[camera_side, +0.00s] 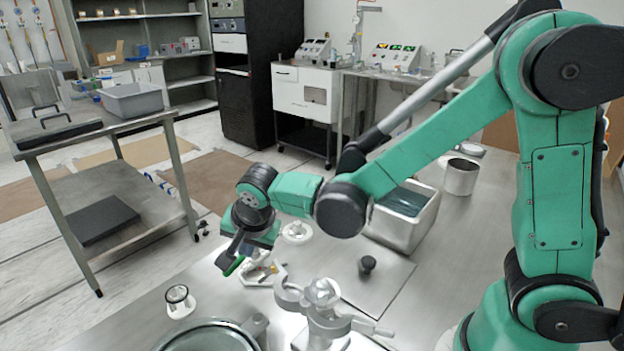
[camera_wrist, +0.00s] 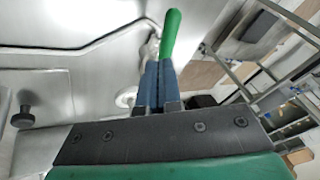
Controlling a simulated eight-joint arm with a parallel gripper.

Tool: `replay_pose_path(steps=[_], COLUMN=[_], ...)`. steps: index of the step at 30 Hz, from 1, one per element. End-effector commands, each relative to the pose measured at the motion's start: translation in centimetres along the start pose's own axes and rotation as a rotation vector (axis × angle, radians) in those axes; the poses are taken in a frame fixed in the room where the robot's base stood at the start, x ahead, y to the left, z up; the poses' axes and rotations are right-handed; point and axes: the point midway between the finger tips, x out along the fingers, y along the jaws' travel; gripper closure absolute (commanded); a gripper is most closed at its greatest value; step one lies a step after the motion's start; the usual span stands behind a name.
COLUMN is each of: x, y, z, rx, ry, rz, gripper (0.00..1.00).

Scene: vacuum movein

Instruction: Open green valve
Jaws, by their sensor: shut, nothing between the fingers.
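The green valve handle (camera_wrist: 171,34) is a long rounded lever just past my fingertips in the wrist view. In the side view it is a small green strip (camera_side: 234,267) beside my gripper (camera_side: 228,258), partly hidden by it. My gripper (camera_wrist: 158,66) also shows in the wrist view with its two blue fingers shut together and nothing between them. Their tips are close to the handle's lower end; I cannot tell whether they touch it. The valve body under the handle is mostly hidden.
A metal clamp fitting (camera_side: 322,296) and a round glass-topped vessel (camera_side: 207,339) stand in front. A black knob (camera_side: 367,264) sits on the metal sheet to the right. A metal bin (camera_side: 398,232), a metal cup (camera_side: 461,177) and a white flange piece (camera_side: 180,301) are also on the table.

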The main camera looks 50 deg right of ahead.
Motion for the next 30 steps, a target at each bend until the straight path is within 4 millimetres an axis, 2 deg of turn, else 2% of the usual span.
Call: replay_pose_path(steps=[4,12,18,24,30], x=[-1.9,-6.9,-9.9,-11.5,-11.7], y=[1.4,0.8,0.5,0.4,0.3], z=[0.0,0.4,0.6,0.6,0.7], rx=[0.0,-0.003,-0.002,0.0,0.0], ry=[0.0,-0.001,0.0,0.0,0.0], rz=[0.0,-0.001,0.0,0.0,0.0], gripper=[1.0,1.0,1.0,1.0,1.0])
